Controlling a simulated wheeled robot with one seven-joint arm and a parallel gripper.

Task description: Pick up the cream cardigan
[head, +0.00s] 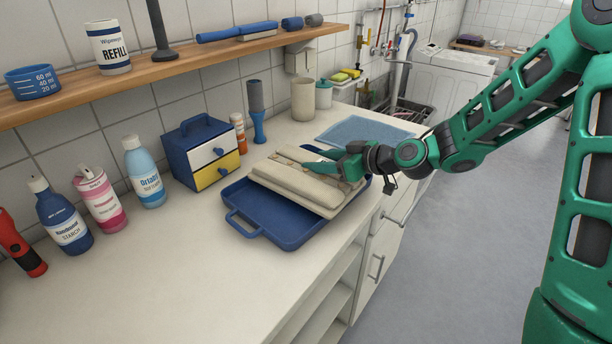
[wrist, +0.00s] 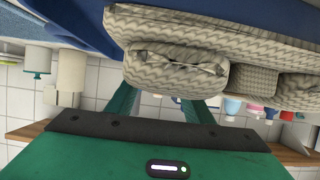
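The cream cardigan (head: 285,184) lies folded in a flat stack on the blue tray (head: 262,228) on the counter in the head view. In the wrist view its ribbed knit folds (wrist: 165,68) fill the upper middle, close to my gripper. My gripper (head: 316,163) reaches in from the right and is at the top of the cardigan's far right part. Its two green fingers (wrist: 160,100) stand apart in the wrist view, with tiled wall showing between them. Their tips are hidden behind the cardigan, so contact is unclear.
A blue box with white and yellow drawers (head: 203,155) stands behind the tray. Several bottles (head: 145,172) stand at the left. A blue cloth or mat (head: 362,131) lies beyond the tray. A wooden shelf (head: 160,73) runs above. The near left counter is clear.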

